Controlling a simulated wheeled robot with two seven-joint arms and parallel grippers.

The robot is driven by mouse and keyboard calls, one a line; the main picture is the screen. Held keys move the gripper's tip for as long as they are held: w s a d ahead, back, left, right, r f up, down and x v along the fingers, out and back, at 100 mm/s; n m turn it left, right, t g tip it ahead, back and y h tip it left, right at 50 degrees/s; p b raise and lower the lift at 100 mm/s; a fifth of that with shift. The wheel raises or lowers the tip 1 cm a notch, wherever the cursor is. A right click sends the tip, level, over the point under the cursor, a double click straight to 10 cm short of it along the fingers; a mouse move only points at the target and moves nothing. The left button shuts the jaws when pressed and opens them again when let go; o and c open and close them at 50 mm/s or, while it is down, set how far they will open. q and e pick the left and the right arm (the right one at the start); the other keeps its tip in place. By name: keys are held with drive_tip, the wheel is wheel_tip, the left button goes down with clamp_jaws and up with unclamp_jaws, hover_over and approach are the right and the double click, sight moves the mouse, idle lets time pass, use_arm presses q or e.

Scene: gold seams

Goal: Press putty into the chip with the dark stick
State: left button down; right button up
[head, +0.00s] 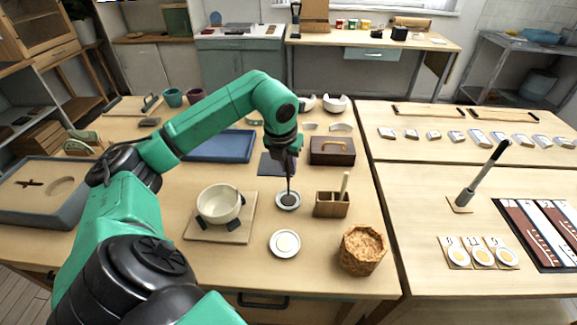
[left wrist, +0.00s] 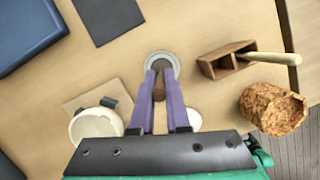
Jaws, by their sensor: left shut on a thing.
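My left gripper (head: 289,165) is shut on the dark stick (head: 289,186), which points down. The stick's brown end shows between the purple fingers in the left wrist view (left wrist: 158,86). Its lower end is at or just above a small dish with dark contents (head: 287,201); I cannot tell whether it touches. A cream bowl (head: 218,205) stands left of it on a board with dark pads; I cannot make out the chip in it. A second white dish (head: 285,244) with pale contents, perhaps the putty, lies nearer. My right gripper is not in view.
A wooden holder (head: 331,205) with a pale stick stands right of the dark dish. A cork-like container (head: 362,250) is near the front edge. A brown box (head: 332,151) and a blue tray (head: 219,146) lie behind.

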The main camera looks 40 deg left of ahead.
use_arm(q)
wheel_tip(320, 180, up, 5)
drive_tip(key=p, duration=0.3)
drive_tip(key=shift+r+p, duration=0.2)
drive_tip(key=shift+p, duration=0.2)
drive_tip(key=shift+f, duration=0.1)
